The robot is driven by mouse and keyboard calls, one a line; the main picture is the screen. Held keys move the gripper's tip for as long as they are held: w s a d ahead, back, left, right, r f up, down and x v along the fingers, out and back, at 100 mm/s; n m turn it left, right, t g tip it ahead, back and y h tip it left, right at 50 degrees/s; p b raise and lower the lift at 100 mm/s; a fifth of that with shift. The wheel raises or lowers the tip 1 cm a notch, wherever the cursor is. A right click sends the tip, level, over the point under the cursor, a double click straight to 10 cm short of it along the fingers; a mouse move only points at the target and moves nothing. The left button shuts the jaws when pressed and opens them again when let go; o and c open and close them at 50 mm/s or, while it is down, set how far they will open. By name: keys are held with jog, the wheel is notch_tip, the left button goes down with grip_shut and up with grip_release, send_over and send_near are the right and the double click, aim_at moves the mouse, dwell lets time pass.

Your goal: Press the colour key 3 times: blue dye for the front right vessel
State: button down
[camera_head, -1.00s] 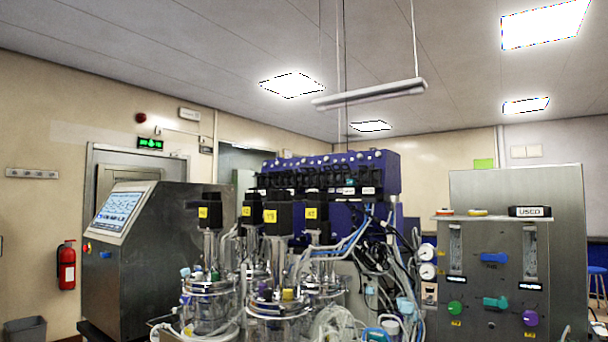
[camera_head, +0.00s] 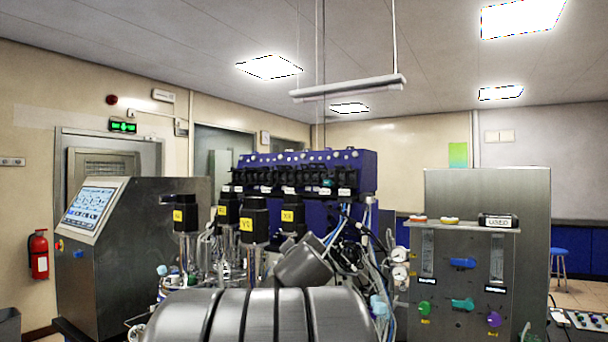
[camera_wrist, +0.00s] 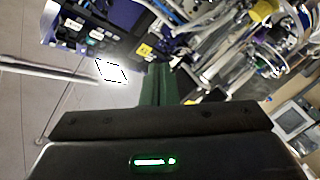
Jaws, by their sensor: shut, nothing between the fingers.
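My gripper (camera_wrist: 157,85) shows in the wrist view as two dark green fingers, closed together with nothing visible between them. The head view shows my grey arm across the lower middle, but I cannot make out the fingers there. Behind the arm stand the vessels' black motor heads with yellow labels, including a front one (camera_head: 254,222); the glass is mostly hidden, and the labels are too small to read surely. A small panel with several coloured knobs or keys (camera_head: 588,319) sits at the lower right edge; I cannot tell whether the colour key is on it.
The steel cabinet with a screen (camera_head: 88,202) stands left. A blue pump unit (camera_head: 350,165) stands behind the vessels, with loose tubing beside it. A steel gas panel (camera_head: 480,265) with coloured knobs stands right. The wrist view shows tubing close around the fingers.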

jog(key=w+a+r+n+y+p, duration=0.1)
jog(key=a+r+n+y+p, duration=0.1)
jog(key=a+r+n+y, duration=0.3)
jog(key=w+a+r+n+y+p, duration=0.1)
jog(key=a+r+n+y, duration=0.4)
jog(key=r, duration=0.9)
jog(key=w+a+r+n+y+p, duration=0.1)
jog(key=a+r+n+y, duration=0.3)
jog(key=r, duration=0.6)
jog(key=a+n+p, duration=0.1)
jog(key=a+n, duration=0.1)
jog(key=a, duration=0.1)
jog(key=shift+w+n+y+p, duration=0.3)
jog(key=shift+n+y+p, duration=0.05)
jog(key=shift+n+y, duration=0.05)
jog(key=shift+a, duration=0.1)
